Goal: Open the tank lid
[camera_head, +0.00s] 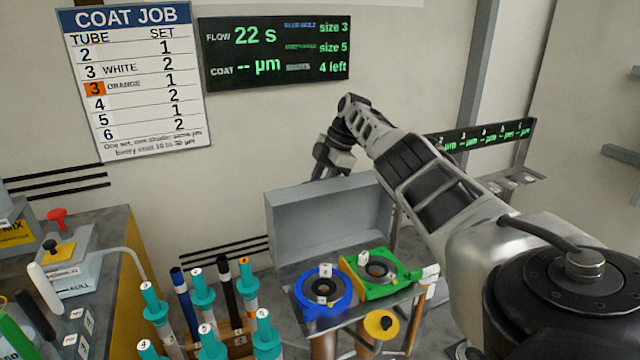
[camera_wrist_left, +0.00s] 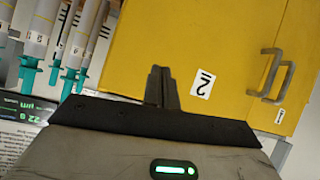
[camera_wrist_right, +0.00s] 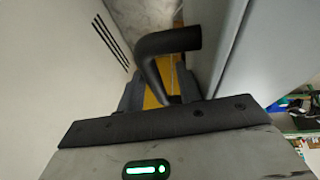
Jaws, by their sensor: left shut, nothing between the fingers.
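The tank lid (camera_head: 325,222) is a grey panel standing steeply upright behind the blue ring (camera_head: 323,305) and green ring (camera_head: 380,290). In the right wrist view a grey panel (camera_wrist_right: 275,50), apparently the lid, rises at the right. A black bent handle (camera_wrist_right: 172,42) stands out from it, reaching in front of my right fingers. My right gripper (camera_wrist_right: 160,95) has its fingers apart around the handle's lower part; contact is unclear. In the head view its wrist is behind the lid, fingertips hidden. My left gripper (camera_wrist_left: 162,85) is shut and empty before a yellow cabinet front (camera_wrist_left: 220,50).
Several teal-capped tubes (camera_head: 203,290) stand at the front centre. A yellow-sided bench (camera_head: 125,290) with a red button (camera_head: 57,218) is at the left. A gauge rail (camera_head: 485,135) lies behind my right arm. The cabinet has metal handles (camera_wrist_left: 272,75).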

